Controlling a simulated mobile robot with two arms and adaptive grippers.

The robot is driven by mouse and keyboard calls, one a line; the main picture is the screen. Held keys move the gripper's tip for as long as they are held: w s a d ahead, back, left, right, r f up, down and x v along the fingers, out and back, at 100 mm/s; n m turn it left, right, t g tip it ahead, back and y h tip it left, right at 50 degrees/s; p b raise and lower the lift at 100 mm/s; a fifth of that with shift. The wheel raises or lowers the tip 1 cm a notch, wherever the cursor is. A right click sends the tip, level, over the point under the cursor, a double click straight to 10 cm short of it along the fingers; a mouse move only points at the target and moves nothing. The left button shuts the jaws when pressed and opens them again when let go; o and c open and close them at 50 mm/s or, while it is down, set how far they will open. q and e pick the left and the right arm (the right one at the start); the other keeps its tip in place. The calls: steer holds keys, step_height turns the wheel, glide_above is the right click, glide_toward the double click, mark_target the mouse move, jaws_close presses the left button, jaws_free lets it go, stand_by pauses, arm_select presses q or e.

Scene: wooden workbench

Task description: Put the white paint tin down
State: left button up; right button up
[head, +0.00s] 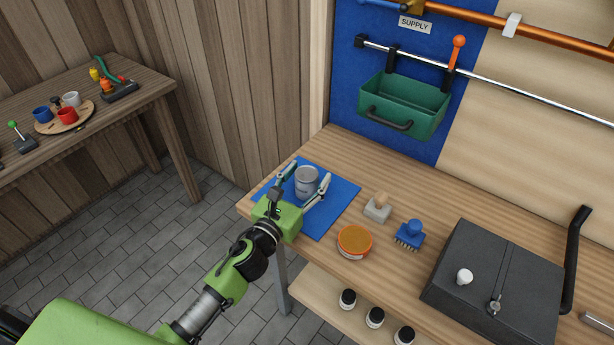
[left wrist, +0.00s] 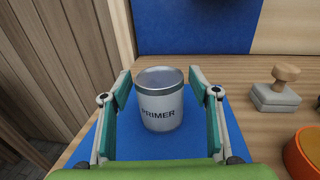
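The white paint tin (head: 307,181) stands upright on a blue mat (head: 335,197) at the left end of the workbench. In the left wrist view the tin (left wrist: 160,101) has a grey lid and the word PRIMER. My left gripper (head: 304,179) is open, with one finger on each side of the tin. In the left wrist view a gap shows between the tin and each finger of the left gripper (left wrist: 160,95). The tin's base appears to rest on the mat. My right gripper is not in view.
Right of the mat are a wooden-handled stamp (head: 378,208), an orange-lidded tin (head: 354,242), a blue brush (head: 409,235) and a dark metal box (head: 492,285). A green bin (head: 403,107) hangs on a rail behind. A side table (head: 140,90) stands at far left.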

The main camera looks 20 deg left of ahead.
arm_select(q)
steer(key=shift+r, duration=0.2)
steer(key=shift+s+a+f, duration=0.1)
steer(key=shift+s+f, duration=0.05)
steer(key=shift+s, duration=0.15)
steer(key=s, duration=0.3)
steer(key=s+a+b, duration=0.1)
steer(key=s, duration=0.2)
steer(key=s+a+b, duration=0.1)
steer(key=s, duration=0.3)
steer(key=shift+s, duration=0.5)
steer(key=shift+s+a, duration=0.1)
